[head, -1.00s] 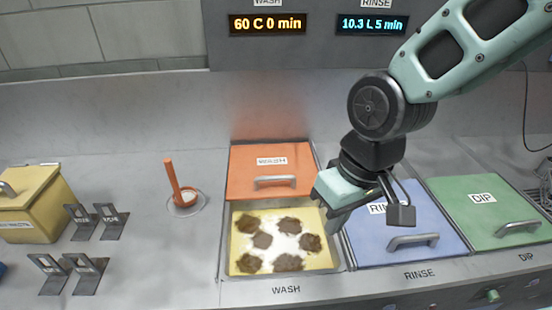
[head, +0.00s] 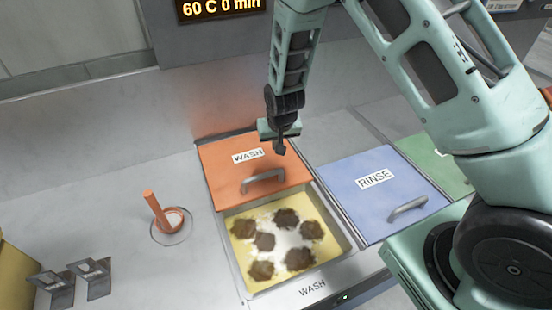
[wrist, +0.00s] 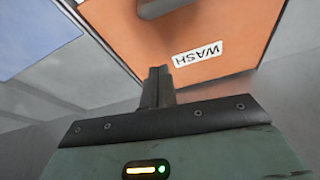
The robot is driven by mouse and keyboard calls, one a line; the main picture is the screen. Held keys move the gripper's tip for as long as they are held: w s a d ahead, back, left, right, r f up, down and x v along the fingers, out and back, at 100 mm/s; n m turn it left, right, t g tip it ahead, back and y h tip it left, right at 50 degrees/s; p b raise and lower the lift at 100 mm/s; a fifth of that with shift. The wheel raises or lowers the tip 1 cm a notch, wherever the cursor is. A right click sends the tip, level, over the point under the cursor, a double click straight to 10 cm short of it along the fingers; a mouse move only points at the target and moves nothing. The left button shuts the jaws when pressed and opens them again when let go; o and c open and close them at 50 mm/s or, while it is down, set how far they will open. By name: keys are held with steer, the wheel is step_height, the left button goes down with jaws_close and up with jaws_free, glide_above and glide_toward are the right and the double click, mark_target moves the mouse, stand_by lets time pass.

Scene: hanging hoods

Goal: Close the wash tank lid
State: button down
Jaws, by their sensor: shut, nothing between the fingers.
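The orange wash tank lid (head: 220,172), with a white WASH label and a grey bar handle (head: 264,180), covers the back part of the wash tank (head: 240,276). The front part is open and shows yellowish content with several brown clumps (head: 286,217). My gripper (head: 281,148) is shut and empty, over the lid's back right area, behind the handle. Whether it touches the lid is unclear. In the wrist view the closed fingers (wrist: 158,80) point toward the orange lid (wrist: 225,25), which also shows its label upside down.
The blue RINSE lid (head: 350,195) lies closed to the right, with a green lid (head: 430,160) beyond it. An orange-handled tool (head: 158,210) stands in a round dish at left. Dark metal brackets (head: 75,280) and a yellow box (head: 15,270) are at lower left.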

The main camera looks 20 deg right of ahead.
steer(key=p+x, duration=0.2)
steer(key=x, duration=0.3)
steer(key=shift+f, duration=0.25)
steer(key=shift+s+f+p, duration=0.15)
steer(key=shift+s+p, duration=0.05)
steer(key=shift+p, duration=0.2)
steer(key=shift+s+a+f+p, duration=0.1)
steer(key=shift+s+p, duration=0.25)
steer(key=shift+s, duration=0.25)
steer(key=shift+s+a+p, duration=0.15)
steer(key=shift+s+p, duration=0.15)
steer(key=shift+s, duration=0.3)
steer(key=shift+s+f, duration=0.25)
steer(key=shift+s, duration=0.2)
